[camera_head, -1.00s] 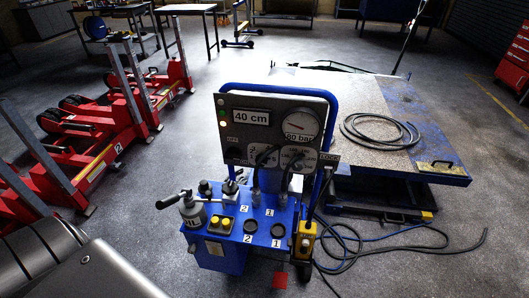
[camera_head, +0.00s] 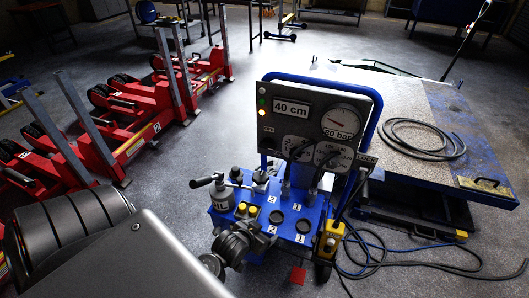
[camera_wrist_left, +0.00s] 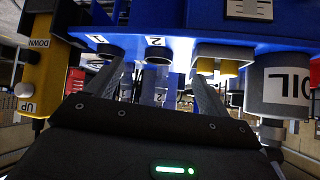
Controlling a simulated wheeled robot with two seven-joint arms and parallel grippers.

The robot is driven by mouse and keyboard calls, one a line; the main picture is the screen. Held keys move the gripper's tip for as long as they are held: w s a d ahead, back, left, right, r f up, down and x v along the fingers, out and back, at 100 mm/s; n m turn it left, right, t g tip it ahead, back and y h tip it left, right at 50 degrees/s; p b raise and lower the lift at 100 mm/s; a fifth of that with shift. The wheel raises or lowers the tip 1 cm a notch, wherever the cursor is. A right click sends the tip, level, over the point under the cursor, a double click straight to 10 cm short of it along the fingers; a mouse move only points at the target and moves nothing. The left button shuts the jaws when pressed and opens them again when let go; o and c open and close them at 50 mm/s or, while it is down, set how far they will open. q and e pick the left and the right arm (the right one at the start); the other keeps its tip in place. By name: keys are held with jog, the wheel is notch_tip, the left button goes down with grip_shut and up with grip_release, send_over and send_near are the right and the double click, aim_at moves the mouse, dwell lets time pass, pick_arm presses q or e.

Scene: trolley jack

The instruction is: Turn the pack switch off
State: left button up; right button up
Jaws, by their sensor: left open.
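The blue hydraulic pack (camera_head: 215,222) stands on the floor, its grey panel (camera_head: 300,125) facing me. A dark knob (camera_head: 267,144) sits at the panel's left under a small label that seems to read OFF; its exact setting is too small to tell. Small lamps (camera_head: 262,101) glow above it. My left gripper (camera_head: 243,238) is in front of the pack's lower front, below the panel. In the left wrist view its two fingers (camera_wrist_left: 155,90) are apart with nothing held, close to the pack's front, which appears upside down. My right gripper is out of view.
The oil filler with its handle (camera_head: 220,195) and yellow buttons (camera_head: 246,209) are on the pack's top. A yellow UP/DOWN pendant (camera_head: 331,240) hangs at its right. Hoses (camera_head: 400,262) lie on the floor by the lift table (camera_head: 485,195). Red jacks (camera_head: 120,140) stand left.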

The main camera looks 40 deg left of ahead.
pick_arm(q)
notch_tip(320, 180, up, 4)
jog(key=n+t+y, duration=0.3)
jog(key=t+y, duration=0.2)
jog(key=t, duration=0.2)
send_near(266, 147)
jog(key=p+x, duration=0.1)
jog(key=x, duration=0.6)
jog(key=shift+w+a, duration=0.15)
jog(key=shift+w, duration=0.55)
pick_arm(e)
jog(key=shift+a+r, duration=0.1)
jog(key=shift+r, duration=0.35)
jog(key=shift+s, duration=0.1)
pick_arm(q)
jog(key=c, duration=1)
